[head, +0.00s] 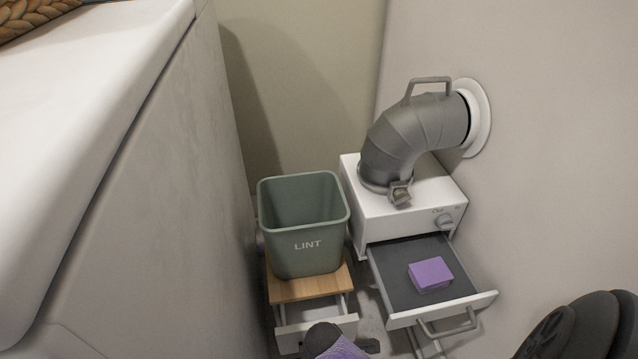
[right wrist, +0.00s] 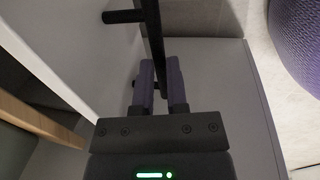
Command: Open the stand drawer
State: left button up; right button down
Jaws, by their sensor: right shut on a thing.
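The small stand (head: 305,288) has a wooden top and holds the bin. Its white drawer (head: 310,331) is part way out, with a gap between its front and the stand top and part of the inside showing. The dark bar handle (head: 367,346) is on the drawer front, partly covered by my right arm. In the right wrist view, my right gripper (right wrist: 160,68) has its purple fingers shut on the dark handle (right wrist: 152,35). The fingertips are hidden in the head view. My left gripper is not in view.
The green LINT bin (head: 305,222) stands on the stand. To the right, a white unit (head: 405,200) with a grey duct (head: 415,130) has its own drawer (head: 390,272) open, holding a purple block (head: 431,275). A large white appliance (head: 130,200) fills the left.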

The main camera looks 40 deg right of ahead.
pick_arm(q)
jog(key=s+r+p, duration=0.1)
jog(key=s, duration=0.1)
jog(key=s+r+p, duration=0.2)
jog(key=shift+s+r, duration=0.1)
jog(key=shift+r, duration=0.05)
pick_arm(e)
jog(key=s+a, duration=0.4)
jog(key=s, duration=0.3)
jog(key=shift+s+a, duration=0.35)
jog(key=shift+s, duration=0.05)
jog(key=c, duration=0.6)
grip_release()
jog(key=shift+c, duration=0.2)
jog(key=shift+w, duration=0.1)
pick_arm(q)
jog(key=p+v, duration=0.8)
jog(key=p, duration=0.1)
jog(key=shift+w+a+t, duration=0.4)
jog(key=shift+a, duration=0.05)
pick_arm(e)
notch_tip(320, 180, up, 10)
jog(key=s+a, duration=0.1)
jog(key=shift+s+f, duration=0.15)
jog(key=shift+s, duration=0.25)
